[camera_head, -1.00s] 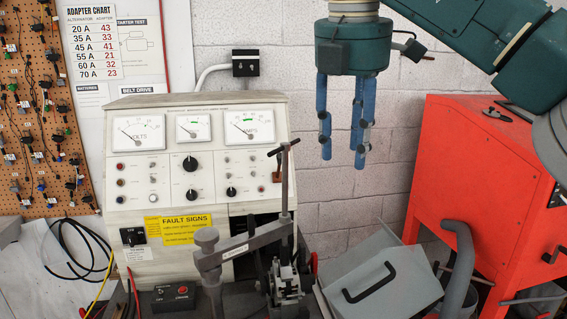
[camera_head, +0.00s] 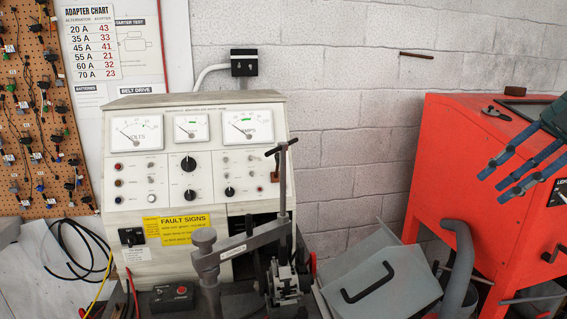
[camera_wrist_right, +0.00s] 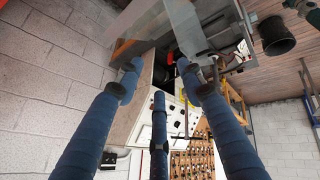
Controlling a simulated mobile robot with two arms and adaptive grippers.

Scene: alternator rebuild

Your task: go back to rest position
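My right gripper (camera_head: 494,181) is at the right edge of the head view, in front of the orange cabinet (camera_head: 458,165). Its blue fingers point left and slightly down, and they are apart with nothing between them. The right wrist view also shows the open fingers (camera_wrist_right: 158,82) spread and empty, with the test bench beyond them. Most of my right arm is outside the head view. My left gripper is in neither view.
The white test bench (camera_head: 145,190) with gauges stands left of centre, with a clamp fixture (camera_head: 285,280) before it. A grey box (camera_head: 390,285) with a black handle sits between bench and cabinet.

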